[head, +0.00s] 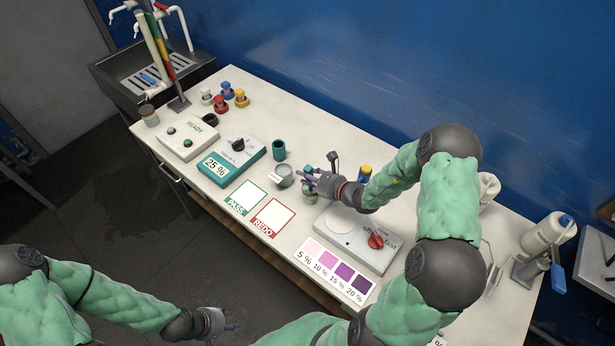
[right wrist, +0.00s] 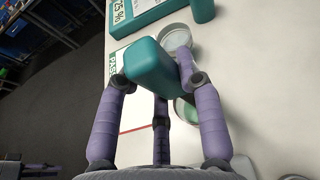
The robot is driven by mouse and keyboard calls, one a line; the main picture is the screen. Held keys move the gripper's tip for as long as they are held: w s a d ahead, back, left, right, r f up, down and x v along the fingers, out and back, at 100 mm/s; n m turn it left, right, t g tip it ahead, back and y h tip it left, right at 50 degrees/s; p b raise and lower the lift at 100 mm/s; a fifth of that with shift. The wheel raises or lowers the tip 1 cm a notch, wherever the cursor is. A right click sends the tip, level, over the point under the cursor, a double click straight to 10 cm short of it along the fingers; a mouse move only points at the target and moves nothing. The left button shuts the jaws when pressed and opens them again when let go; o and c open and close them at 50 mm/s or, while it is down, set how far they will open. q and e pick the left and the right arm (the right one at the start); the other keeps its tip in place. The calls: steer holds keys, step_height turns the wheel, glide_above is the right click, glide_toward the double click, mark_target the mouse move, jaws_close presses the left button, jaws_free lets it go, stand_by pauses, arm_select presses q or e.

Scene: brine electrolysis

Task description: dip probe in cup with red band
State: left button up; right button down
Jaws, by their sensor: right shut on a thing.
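My right gripper (head: 308,178) is over the table beside the cups. In the right wrist view, its purple fingers (right wrist: 158,82) are closed around a teal block-shaped body (right wrist: 152,64), which looks like the probe's handle. The probe's tip is hidden. A greyish cup (head: 285,175) stands just left of the gripper; it also shows beyond the fingers in the right wrist view (right wrist: 175,37). Another round vessel is partly hidden beneath the fingers (right wrist: 185,109). I cannot make out a red band on either. My left gripper (head: 222,325) hangs empty off the table's front side, fingers apart.
PASS (head: 245,197) and REDO (head: 273,217) cards lie in front. A stirrer with a red knob (head: 372,240) and a purple colour chart (head: 337,270) are to the right.

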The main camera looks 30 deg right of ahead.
steer(key=shift+r+p, duration=2.9)
steer(key=shift+r, duration=1.65)
steer(key=shift+w, duration=0.1)
